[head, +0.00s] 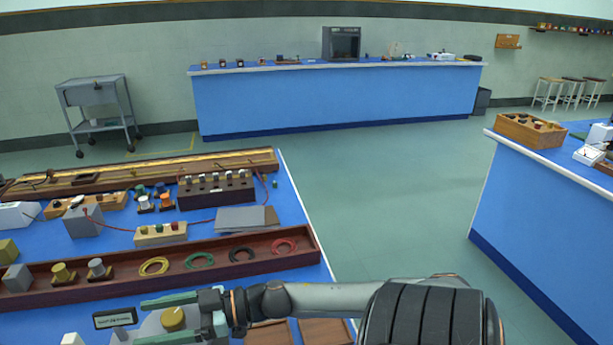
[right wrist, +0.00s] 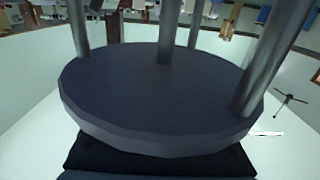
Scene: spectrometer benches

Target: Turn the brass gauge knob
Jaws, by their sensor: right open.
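The brass gauge knob (head: 173,319) sits on a grey, rounded gauge body (head: 150,328) at the bottom left of the head view. A small dark label plate (head: 115,318) stands beside it on the left. My right gripper (head: 162,319) comes in from the right, with its green fingers pointing left. The fingers are open, one on the far side of the knob and one on the near side. I cannot tell whether either touches it. The frame's lower edge cuts off part of the gauge. The right wrist view does not show the knob recognisably. My left gripper is not in view.
A long wooden tray (head: 220,243) with coloured rings lies behind the gauge on the blue bench. Wooden pieces (head: 325,331) lie under my arm. Open floor is to the right. In the right wrist view, a dark disc with grey rods (right wrist: 155,95) fills the middle.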

